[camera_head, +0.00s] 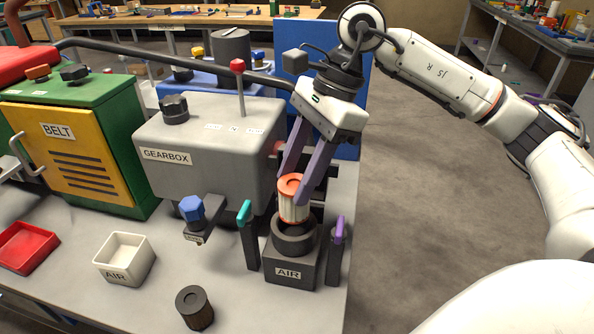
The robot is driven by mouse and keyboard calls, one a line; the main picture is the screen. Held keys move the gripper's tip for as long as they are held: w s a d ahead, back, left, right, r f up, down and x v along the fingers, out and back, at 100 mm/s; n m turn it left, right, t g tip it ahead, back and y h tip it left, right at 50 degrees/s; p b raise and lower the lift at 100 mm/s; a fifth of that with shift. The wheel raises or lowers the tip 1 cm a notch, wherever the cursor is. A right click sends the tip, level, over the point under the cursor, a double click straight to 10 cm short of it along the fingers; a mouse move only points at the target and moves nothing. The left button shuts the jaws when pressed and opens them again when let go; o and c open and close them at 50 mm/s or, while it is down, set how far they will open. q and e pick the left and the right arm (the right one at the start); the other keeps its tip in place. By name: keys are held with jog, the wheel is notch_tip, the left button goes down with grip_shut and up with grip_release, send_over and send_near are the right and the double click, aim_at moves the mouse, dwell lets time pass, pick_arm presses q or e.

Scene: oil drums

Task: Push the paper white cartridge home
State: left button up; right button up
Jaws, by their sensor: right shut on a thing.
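The paper white cartridge (293,211) has a pleated off-white body and an orange top cap with a dark hole. It stands about upright over the round opening of the dark grey housing (291,270) labelled AIR. Whether its lower end is inside the opening or just above it, I cannot tell. My right gripper (298,188) comes from above with its purple fingers shut on the cartridge near the orange cap.
A teal-topped clamp (244,213) and a purple-topped clamp (340,230) flank the housing. The grey GEARBOX (210,150) stands close behind. A dark cylinder (194,308), a white AIR tray (125,258) and a red tray (26,248) are at the front left. Open floor lies right.

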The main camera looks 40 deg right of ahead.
jog(key=shift+f, duration=0.1)
jog(key=shift+f, duration=0.1)
dwell(0.3)
jog(key=shift+f+b, duration=0.9)
jog(key=shift+f, duration=0.1)
jog(key=shift+f, duration=0.25)
jog(key=shift+f+b, duration=0.6)
jog(key=shift+b, duration=0.15)
jog(key=shift+f, duration=0.35)
jog(key=shift+f+b, duration=0.5)
jog(key=shift+b, duration=0.2)
